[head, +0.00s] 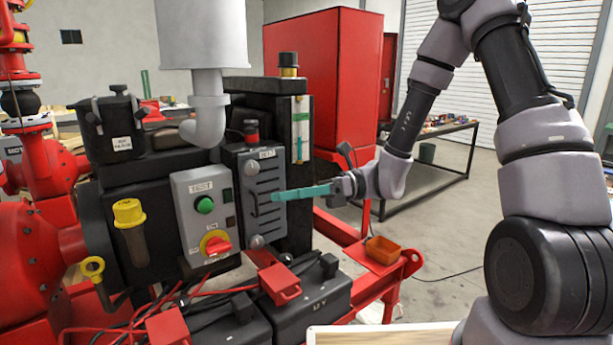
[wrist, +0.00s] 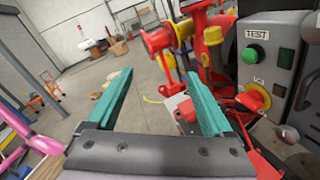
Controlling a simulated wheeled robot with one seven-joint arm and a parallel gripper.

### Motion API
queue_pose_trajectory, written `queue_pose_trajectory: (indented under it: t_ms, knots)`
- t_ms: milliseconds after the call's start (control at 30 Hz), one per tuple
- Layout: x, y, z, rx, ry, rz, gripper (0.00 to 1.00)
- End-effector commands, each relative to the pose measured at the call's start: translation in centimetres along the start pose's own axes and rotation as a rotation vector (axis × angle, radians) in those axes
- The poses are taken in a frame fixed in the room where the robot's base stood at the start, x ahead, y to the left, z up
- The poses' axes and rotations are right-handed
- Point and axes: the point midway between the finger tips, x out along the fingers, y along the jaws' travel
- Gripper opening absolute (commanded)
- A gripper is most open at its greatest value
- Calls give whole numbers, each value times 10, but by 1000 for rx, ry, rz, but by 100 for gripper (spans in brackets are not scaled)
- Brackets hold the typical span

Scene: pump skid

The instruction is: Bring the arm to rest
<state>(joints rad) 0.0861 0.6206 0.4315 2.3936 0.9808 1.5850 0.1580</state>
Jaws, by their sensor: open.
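My gripper (head: 300,192) has long teal fingers and is stretched out level in the head view, in front of the grey slotted panel (head: 262,200) on the pump skid. In the wrist view my gripper (wrist: 158,90) is open, with the two teal fingers wide apart and nothing between them. From the head view I cannot tell whether the fingertips touch the panel or only overlap it. My arm (head: 520,80) reaches in from the right, bent at a high elbow.
The grey TEST box (head: 205,215) has a green button (head: 205,205) and a red-yellow rotary switch (head: 216,244). A red cabinet (head: 320,80) and a workbench (head: 430,165) stand behind. Open floor shows at the right.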

Motion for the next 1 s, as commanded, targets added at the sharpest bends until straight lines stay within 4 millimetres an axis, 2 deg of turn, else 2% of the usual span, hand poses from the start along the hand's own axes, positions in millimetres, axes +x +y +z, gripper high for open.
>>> queue_pose_trajectory:
  t_ms: [100,267,467,667,900,1000]
  knots:
    - [-16,23,2,-199,194,5,86]
    - [-46,47,2,-446,451,5,86]
    - [-93,73,8,-739,776,-11,86]
    - [-147,100,28,-1009,1105,-50,86]
    - [-211,143,65,-1287,1497,-117,86]
    - [-231,162,79,-1369,1633,-145,86]
